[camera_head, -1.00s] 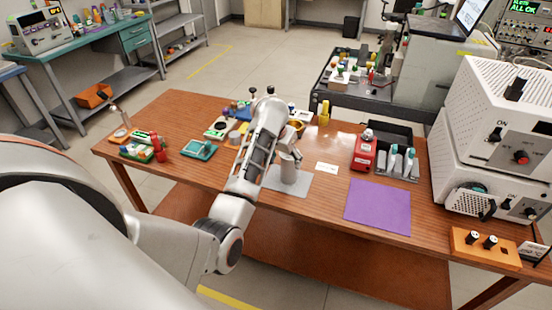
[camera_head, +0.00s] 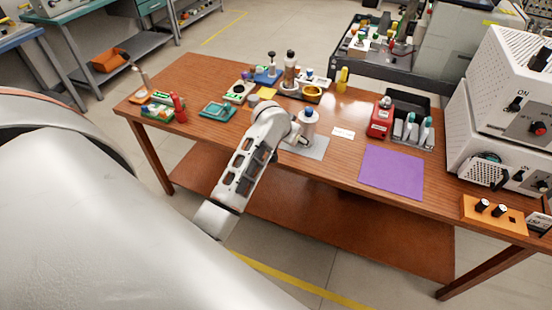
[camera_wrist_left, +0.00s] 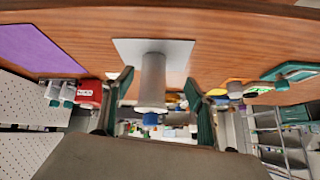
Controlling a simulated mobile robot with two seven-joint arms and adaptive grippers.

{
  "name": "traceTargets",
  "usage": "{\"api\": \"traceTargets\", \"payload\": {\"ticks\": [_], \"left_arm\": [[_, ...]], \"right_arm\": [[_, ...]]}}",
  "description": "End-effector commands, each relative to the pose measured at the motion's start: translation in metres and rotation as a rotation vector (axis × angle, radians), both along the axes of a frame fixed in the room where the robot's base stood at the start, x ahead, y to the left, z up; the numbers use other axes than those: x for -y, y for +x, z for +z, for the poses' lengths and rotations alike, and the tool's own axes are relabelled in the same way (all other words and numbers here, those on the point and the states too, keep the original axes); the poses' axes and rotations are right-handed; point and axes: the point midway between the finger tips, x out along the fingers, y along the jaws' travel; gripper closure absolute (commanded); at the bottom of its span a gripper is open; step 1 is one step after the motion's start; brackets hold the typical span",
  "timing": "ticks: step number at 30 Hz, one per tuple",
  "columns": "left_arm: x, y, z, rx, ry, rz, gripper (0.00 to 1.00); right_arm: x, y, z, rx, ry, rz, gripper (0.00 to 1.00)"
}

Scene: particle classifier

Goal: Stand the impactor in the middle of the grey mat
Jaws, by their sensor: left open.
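The impactor (camera_head: 308,123) is a pale grey cylinder with a blue top. It stands upright on the grey mat (camera_head: 316,151), near its middle. In the left wrist view, which is upside down, the impactor (camera_wrist_left: 152,85) rises from the mat (camera_wrist_left: 180,50), its blue end towards the camera. My left gripper (camera_head: 297,138) is low beside the impactor, on its near left side in the head view. Its two dark green fingers (camera_wrist_left: 160,97) are apart, one on each side of the impactor in the wrist view, with gaps showing. My right gripper is not in view.
A purple mat (camera_head: 392,172), a white card (camera_head: 343,133) and a red device (camera_head: 380,118) lie to the right. A teal tray (camera_head: 217,111) is left. The front table edge is close.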

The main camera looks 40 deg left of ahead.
Motion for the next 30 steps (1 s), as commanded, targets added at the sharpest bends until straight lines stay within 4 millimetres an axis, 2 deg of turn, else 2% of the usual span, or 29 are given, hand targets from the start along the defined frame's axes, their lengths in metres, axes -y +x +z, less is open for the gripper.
{"api": "traceTargets", "payload": {"ticks": [1,5,8,13,15,19,21,24,30], "left_arm": [[0.006,-0.017,-0.009,0.042,0.018,-0.02,0.43],[0.027,-0.056,-0.027,0.143,0.052,-0.085,0.43],[0.047,-0.095,-0.058,0.175,0.062,-0.141,0.43],[0.085,-0.18,-0.118,0.188,0.056,-0.244,0.43],[0.099,-0.215,-0.135,0.194,0.047,-0.282,0.43],[0.122,-0.267,-0.153,0.207,0.025,-0.334,0.43],[0.13,-0.286,-0.157,0.212,0.015,-0.351,0.43],[0.137,-0.3,-0.16,0.219,0.007,-0.364,0.43],[0.138,-0.303,-0.16,0.222,0.004,-0.367,0.43]], "right_arm": [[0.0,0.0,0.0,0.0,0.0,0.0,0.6],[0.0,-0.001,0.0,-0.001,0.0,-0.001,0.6],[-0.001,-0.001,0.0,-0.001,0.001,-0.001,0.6],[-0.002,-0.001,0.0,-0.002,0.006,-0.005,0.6],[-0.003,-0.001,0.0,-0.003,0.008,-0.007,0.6],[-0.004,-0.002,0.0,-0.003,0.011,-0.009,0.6],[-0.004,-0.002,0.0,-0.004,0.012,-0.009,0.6],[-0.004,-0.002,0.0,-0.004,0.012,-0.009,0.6],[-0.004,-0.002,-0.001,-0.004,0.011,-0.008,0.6]]}}
